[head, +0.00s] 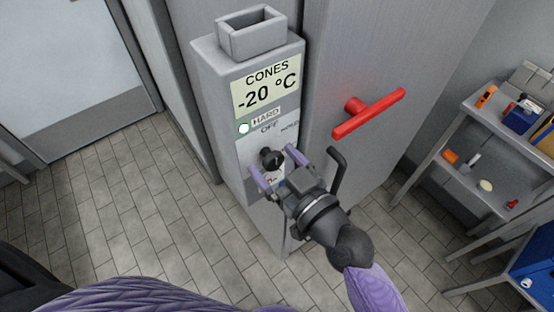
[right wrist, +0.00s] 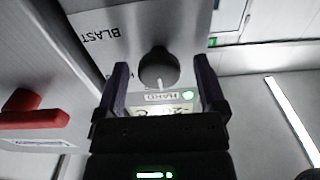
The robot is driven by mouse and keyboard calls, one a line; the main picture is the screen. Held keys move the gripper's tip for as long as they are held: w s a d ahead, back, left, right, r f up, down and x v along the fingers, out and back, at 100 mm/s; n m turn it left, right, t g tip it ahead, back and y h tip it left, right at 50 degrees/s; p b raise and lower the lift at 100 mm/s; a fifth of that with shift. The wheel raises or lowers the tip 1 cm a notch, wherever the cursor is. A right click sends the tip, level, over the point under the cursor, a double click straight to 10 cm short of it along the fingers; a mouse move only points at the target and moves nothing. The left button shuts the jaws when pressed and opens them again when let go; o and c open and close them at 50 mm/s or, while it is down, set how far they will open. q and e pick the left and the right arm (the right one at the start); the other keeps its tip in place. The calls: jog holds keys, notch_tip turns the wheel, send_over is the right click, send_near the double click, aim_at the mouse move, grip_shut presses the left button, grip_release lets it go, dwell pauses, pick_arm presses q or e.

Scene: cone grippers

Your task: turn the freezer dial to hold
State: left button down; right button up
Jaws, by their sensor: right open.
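The freezer dial (head: 271,158) is a round black knob on the front of the grey control box. It also shows in the right wrist view (right wrist: 159,65), where its white pointer mark faces the HARD label (right wrist: 163,97). My right gripper (head: 274,163) is open, with its purple fingers on either side of the dial; I cannot tell whether they touch it. The fingers also show in the right wrist view (right wrist: 161,80). My left gripper is out of view.
A display (head: 266,87) reads CONES -20 °C, with a lit green lamp (head: 244,128) below. A red handle (head: 368,113) sticks out from the freezer door at right. A shelf unit (head: 446,150) with small items stands far right.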

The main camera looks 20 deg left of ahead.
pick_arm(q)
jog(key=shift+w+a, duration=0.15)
pick_arm(e)
jog(key=shift+c, duration=1.1)
grip_shut()
